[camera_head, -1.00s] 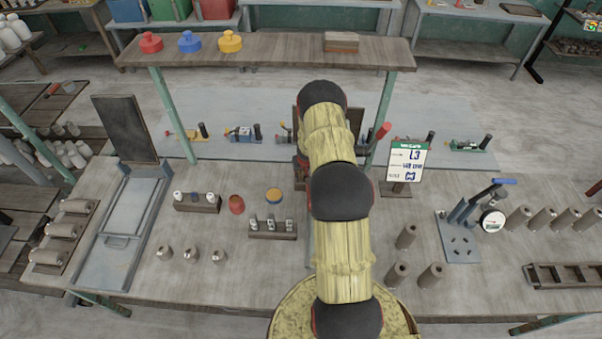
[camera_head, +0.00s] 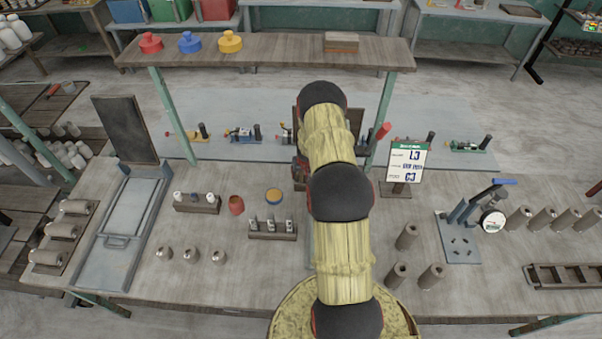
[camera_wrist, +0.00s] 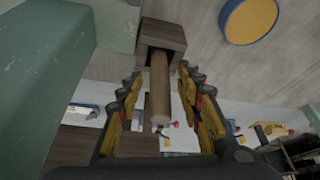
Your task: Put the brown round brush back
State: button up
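My gripper (camera_wrist: 158,85) shows in the wrist view with its two yellow-and-black fingers apart. Between them in the picture is a brown round rod (camera_wrist: 160,90), which may be the brush. It runs from a square brown wooden block (camera_wrist: 163,35). I see gaps between the rod and both fingers, and no clear contact. In the head view my arm hides the gripper and the space under it. I cannot pick out a brown round brush for certain there.
Two small racks (camera_head: 197,205) (camera_head: 272,231) hold little bottles. A sign (camera_head: 407,162) and grey-brown cylinders (camera_head: 407,237) stand to the right. A raised shelf (camera_head: 280,52) spans the back.

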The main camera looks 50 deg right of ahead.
jog(key=shift+r, duration=0.35)
jog(key=v, duration=1.2)
jog(key=w+a+r+n+t+y, duration=0.1)
jog(key=w+a+r, duration=0.2)
jog(key=a+r, duration=0.3)
jog(key=w+a+r+n+t, duration=0.1)
jog(key=w+a+r, duration=0.35)
jog(key=r, duration=0.45)
jog(key=s+a+r+n+y, duration=0.2)
jog(key=a+r, duration=1.2)
jog(key=a, duration=0.1)
jog(key=s+a+r+n, duration=0.2)
jog(key=s+a+r, duration=0.8)
jog(key=a, duration=0.3)
jog(key=s+a+r, duration=0.1)
jog(key=s+a, duration=0.1)
jog(key=s, duration=0.6)
jog(key=s+a+r+n, duration=0.1)
jog(key=s+a+r, duration=0.1)
jog(key=s, duration=0.7)
jog(key=shift+s+a+r, duration=0.15)
jog(key=shift+a+r, duration=0.05)
jog(key=shift+a, duration=0.4)
